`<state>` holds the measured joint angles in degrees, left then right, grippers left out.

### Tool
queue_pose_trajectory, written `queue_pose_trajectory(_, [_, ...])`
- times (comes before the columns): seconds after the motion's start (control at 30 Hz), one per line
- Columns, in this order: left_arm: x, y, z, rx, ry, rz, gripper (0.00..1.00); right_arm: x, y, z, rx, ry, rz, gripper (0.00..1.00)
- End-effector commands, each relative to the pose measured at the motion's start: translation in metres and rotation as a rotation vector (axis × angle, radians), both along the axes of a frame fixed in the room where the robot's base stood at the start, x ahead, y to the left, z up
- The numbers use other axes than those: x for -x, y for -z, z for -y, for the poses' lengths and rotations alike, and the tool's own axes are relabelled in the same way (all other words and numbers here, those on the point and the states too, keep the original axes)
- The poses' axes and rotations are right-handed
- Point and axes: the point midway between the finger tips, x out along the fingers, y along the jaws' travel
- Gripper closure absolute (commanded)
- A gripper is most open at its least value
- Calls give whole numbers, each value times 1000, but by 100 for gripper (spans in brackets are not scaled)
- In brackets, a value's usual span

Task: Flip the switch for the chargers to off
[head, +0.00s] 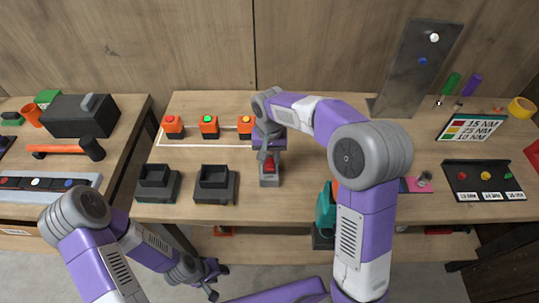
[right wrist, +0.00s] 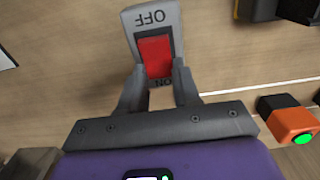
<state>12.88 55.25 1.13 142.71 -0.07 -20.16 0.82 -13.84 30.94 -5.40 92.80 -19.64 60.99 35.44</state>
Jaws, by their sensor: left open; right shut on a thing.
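The switch is a grey box with a red rocker (head: 269,166), standing on the middle table. Two black cradles, the left one (head: 157,182) and the right one (head: 214,183), look like the chargers and appear empty. My left gripper (head: 212,283) is open and empty, low in front of the table.
Several orange-and-black blocks with lit buttons (head: 209,126) stand in a row behind the cradles. A teal tool (head: 325,208) is partly hidden by my right arm. A dark panel (head: 418,65) and a torque label board (head: 472,127) stand at the right. An orange-handled hammer (head: 68,150) lies at the left.

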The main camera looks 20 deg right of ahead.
Motion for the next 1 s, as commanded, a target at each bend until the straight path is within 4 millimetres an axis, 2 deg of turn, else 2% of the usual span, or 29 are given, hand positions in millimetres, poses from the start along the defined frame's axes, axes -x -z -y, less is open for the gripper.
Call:
queue_pose_trajectory(0.5, [0,61,0,0,0,0,57,7,1,-3,79,-3,274,99])
queue_pose_trajectory(0.67, [0,68,0,0,0,0,57,8,-2,-3,88,-1,310,99])
queue_pose_trajectory(1.0, [0,67,0,0,0,0,57,8,-4,-2,90,1,315,99])
